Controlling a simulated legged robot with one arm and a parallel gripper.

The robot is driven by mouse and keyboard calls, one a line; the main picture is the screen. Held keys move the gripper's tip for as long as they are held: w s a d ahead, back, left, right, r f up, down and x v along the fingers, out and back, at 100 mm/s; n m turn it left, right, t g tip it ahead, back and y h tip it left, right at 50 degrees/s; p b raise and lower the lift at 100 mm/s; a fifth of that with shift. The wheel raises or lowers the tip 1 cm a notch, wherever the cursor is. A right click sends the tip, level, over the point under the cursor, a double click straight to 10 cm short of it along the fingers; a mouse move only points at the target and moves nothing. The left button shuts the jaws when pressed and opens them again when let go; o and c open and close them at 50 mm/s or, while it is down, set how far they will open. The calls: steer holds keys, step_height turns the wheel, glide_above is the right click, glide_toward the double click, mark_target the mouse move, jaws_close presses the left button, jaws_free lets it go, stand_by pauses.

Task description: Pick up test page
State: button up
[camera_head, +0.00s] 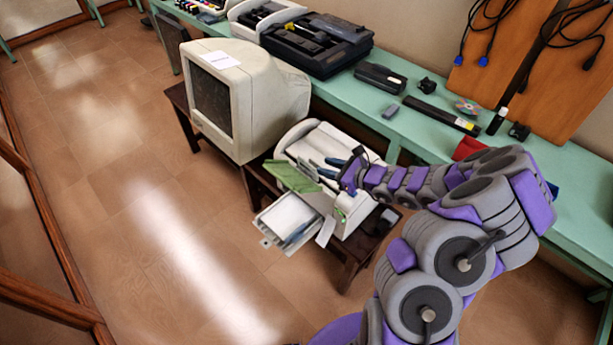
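The printer (309,149) is pale grey and stands on a low dark stool beside the monitor. A green-tinted sheet or panel (291,176) sticks out at its front. White paper (287,216) lies in the tray below it. A small white sheet (222,60) lies on top of the monitor. I cannot tell which of these is the test page. My purple and grey arm reaches in from the lower right. My gripper (331,168) is over the printer's front, just right of the green sheet. Its two dark blue fingers look parted, with nothing visible between them.
The old CRT monitor (247,97) stands left of the printer. A long green bench (424,131) behind holds a black case, a dark box, a disc and small parts. Cables hang on wooden boards at the upper right. The tiled floor at left is clear.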

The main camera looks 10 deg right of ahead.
steer(key=d+f+m+h, duration=0.2)
steer(key=d+f+m, duration=0.1)
steer(key=d+f, duration=0.2)
steer(key=b, duration=0.3)
glide_toward(308, 164)
steer(key=x, duration=0.5)
steer(key=shift+t, duration=0.3)
steer(key=x, duration=0.2)
steer(key=b+x, duration=0.1)
steer(key=x, duration=0.1)
steer(key=shift+w+f+b, duration=0.1)
steer(key=shift+f+b, duration=0.2)
steer(key=shift+f, duration=0.2)
steer(key=shift+w+a, duration=0.35)
steer(key=shift+c, duration=0.4)
steer(key=shift+d, duration=0.1)
jaws_close()
